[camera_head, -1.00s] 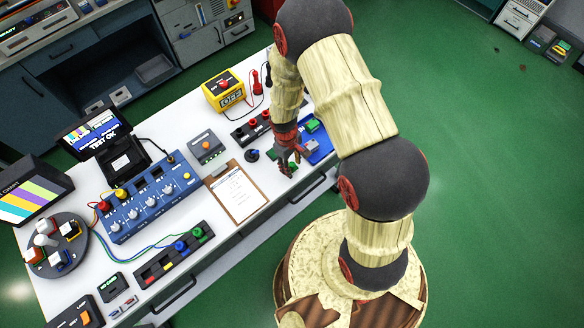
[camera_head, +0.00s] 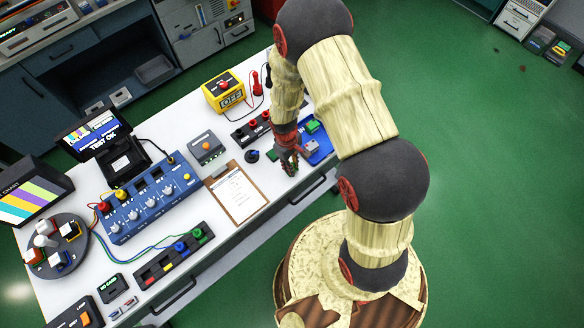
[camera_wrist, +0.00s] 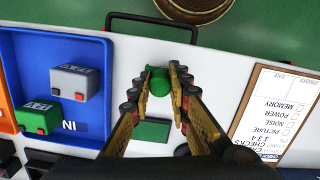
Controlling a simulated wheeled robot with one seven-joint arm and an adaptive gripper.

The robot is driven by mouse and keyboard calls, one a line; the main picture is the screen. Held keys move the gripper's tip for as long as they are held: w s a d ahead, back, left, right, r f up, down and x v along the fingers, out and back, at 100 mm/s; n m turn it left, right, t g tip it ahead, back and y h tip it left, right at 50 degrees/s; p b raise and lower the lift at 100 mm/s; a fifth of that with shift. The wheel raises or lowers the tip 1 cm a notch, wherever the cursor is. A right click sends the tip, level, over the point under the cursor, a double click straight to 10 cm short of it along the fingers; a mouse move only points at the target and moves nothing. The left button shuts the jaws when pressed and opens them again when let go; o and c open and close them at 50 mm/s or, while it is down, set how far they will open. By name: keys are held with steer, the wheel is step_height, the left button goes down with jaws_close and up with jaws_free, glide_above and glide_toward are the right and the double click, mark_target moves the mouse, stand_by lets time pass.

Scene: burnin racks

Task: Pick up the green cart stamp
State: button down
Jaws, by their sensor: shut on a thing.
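The green cart stamp shows in the wrist view as a rounded green knob (camera_wrist: 159,84) between my fingertips. My gripper (camera_wrist: 160,76) is shut on it, one finger on each side. A flat dark green rectangle (camera_wrist: 152,130) shows between the fingers, nearer the palm; I cannot tell whether it is a separate pad. In the head view my gripper (camera_head: 290,165) is at the white table's front edge area, right of the clipboard, and the stamp is hidden by the fingers. I cannot tell how far the stamp is from the tabletop.
A blue tray (camera_wrist: 30,56) holds a grey block (camera_wrist: 73,82) and a green block (camera_wrist: 40,114), close beside the gripper. A clipboard (camera_head: 237,194) lies on the other side. Also on the table are a yellow box (camera_head: 222,90) and a blue knob panel (camera_head: 150,200).

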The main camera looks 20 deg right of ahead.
steer(key=shift+r, duration=0.15)
steer(key=shift+r, duration=0.25)
step_height(320, 180, up, 2)
steer(key=shift+w+r, duration=0.1)
steer(key=shift+r, duration=0.05)
steer(key=s+r, duration=1)
steer(key=s, duration=0.4)
steer(key=shift+d+p, duration=0.35)
steer(key=shift+p, duration=0.1)
steer(key=shift+s, duration=0.1)
